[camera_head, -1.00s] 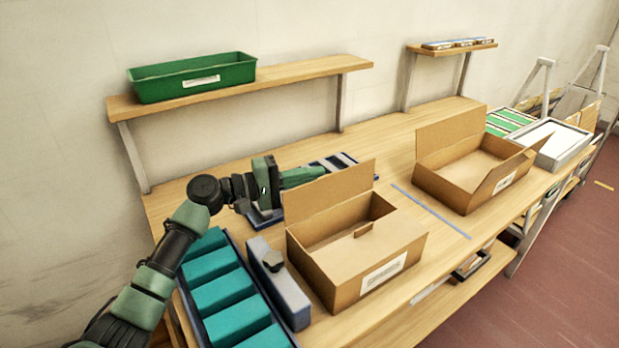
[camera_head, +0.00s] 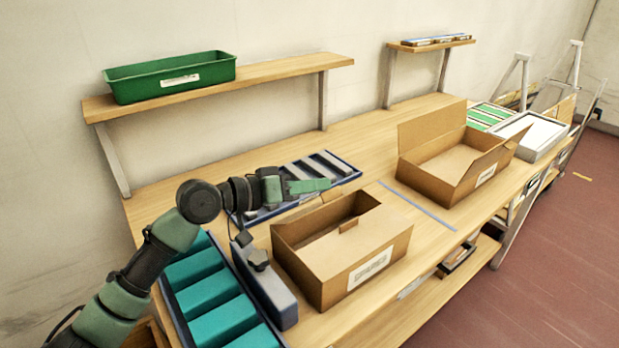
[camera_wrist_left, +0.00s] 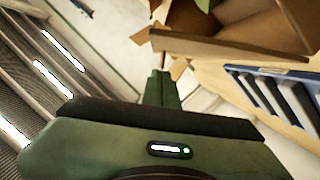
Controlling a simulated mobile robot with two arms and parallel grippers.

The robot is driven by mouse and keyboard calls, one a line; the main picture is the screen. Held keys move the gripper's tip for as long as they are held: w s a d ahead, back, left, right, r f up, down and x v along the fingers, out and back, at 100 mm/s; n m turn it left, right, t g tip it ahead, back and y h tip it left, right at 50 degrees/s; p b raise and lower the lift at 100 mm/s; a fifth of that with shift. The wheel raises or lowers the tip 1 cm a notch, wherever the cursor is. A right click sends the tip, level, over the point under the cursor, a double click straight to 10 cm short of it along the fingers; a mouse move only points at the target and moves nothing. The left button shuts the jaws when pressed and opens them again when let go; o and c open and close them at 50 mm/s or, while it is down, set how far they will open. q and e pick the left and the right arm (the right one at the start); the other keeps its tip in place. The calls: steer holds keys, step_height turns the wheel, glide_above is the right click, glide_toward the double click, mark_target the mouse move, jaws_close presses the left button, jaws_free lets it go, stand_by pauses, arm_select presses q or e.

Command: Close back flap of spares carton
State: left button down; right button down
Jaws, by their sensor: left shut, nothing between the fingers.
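The spares carton (camera_head: 337,268) is an open brown box with a white label on its front, on the bench right of my left arm. A front panel with a small raised tab covers its near part, and a dark gap shows behind it. Its back flap does not stand upright; its exact angle is hard to tell, partly hidden by my gripper. My left gripper (camera_head: 322,186) is shut and empty, just above the carton's back edge. In the left wrist view its green fingers (camera_wrist_left: 160,90) point at brown cardboard (camera_wrist_left: 230,46). My right gripper is out of view.
A second open carton (camera_head: 440,184) stands further right. A blue slotted rack (camera_head: 348,171) lies behind the spares carton. A grey-blue block (camera_head: 274,295) and a tray of teal blocks (camera_head: 168,300) are left of it. A green bin (camera_head: 160,84) sits on the shelf above.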

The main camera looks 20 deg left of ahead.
mark_target(341, 197)
arm_select(q)
steer(key=shift+s+d+f+m+y, duration=0.5)
steer(key=shift+s+d+m, duration=0.2)
steer(key=shift+m, duration=0.5)
steer(key=shift+s+d+f+p, duration=0.15)
steer(key=shift+d+f+p, duration=0.2)
steer(key=shift+f, duration=0.05)
steer(key=shift+d, duration=0.1)
